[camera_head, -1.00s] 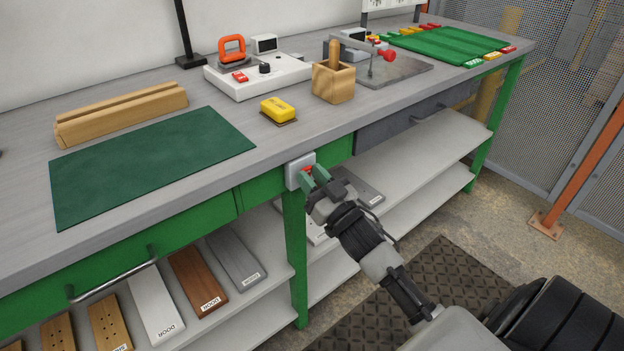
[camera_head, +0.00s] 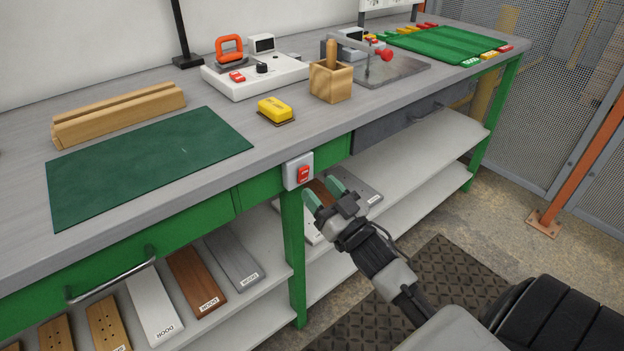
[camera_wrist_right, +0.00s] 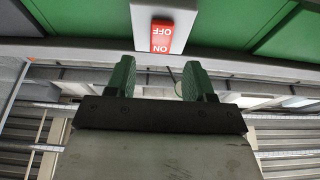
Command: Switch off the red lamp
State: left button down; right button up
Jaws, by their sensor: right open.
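A red rocker switch (camera_head: 303,174) sits in a white box (camera_head: 290,172) on the front edge of the green bench, at the top of a leg. In the right wrist view the red switch (camera_wrist_right: 163,36) shows the words ON and OFF, upside down. My right gripper (camera_head: 324,190) is open and empty, just below and in front of the switch, apart from it. In the wrist view its two green fingertips (camera_wrist_right: 157,78) are spread below the switch. No lit red lamp can be made out. My left gripper is not in view.
The grey bench top holds a green mat (camera_head: 150,165), a yellow sponge-like block (camera_head: 275,109), a wooden box (camera_head: 331,82) and a white device (camera_head: 255,75). Shelves with labelled boards (camera_head: 194,279) lie below. Open floor lies in front of the right shelf.

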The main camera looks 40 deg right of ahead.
jog(key=v, duration=0.6)
jog(key=shift+s, duration=0.35)
